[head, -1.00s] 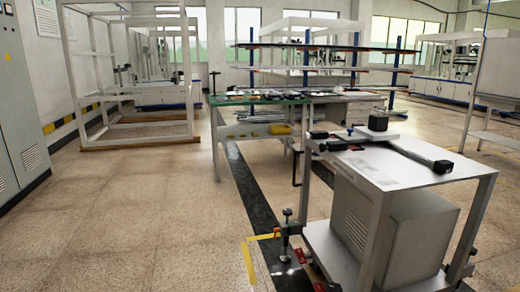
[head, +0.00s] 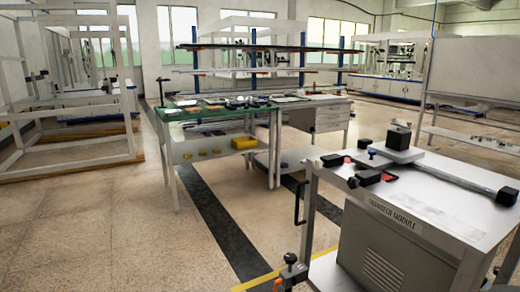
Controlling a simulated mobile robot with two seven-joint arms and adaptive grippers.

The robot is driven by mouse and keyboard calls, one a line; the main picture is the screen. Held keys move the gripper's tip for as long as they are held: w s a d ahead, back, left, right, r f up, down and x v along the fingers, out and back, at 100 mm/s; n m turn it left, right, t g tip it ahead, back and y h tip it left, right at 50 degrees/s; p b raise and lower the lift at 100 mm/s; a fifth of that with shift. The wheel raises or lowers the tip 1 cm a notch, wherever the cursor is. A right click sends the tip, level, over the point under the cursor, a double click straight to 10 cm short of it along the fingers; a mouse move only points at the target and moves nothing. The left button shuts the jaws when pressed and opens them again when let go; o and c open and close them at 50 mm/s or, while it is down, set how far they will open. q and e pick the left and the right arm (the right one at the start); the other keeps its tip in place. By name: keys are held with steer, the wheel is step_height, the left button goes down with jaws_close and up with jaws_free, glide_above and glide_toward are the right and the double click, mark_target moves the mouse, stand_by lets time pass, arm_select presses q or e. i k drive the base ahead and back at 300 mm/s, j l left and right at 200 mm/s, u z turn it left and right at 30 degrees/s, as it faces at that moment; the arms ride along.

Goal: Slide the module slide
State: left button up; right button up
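The transfer module cart (head: 455,215) stands at the lower right, with a white top and a "TRANSFER MODULE" label on its near left edge. A pale carriage plate (head: 412,156) with a black block (head: 398,136) sits at the rail's far left end; this looks like the module slide. Small black parts with red marks (head: 368,178) lie near the left edge. A black handle (head: 301,199) is on the cart's left side. Neither of my grippers is in view.
A green-topped workbench (head: 190,113) with parts and a yellow bin (head: 244,142) stands behind the cart. A clamp-like foot (head: 291,272) juts from the cart's lower left. A white frame (head: 70,155) stands at the left. Floor (head: 110,235) at lower left is clear.

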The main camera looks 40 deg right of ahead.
mark_target(396, 148)
steer(key=i+z, duration=0.35)
steer(key=i+j+z, duration=0.55)
steer(key=i+z, duration=0.15)
steer(key=i+j+z, duration=0.2)
steer(key=z, duration=0.2)
steer(key=i+j+z, duration=0.2)
steer(key=z, duration=0.2)
steer(key=i+j+z, duration=0.1)
steer(key=j+z, duration=0.3)
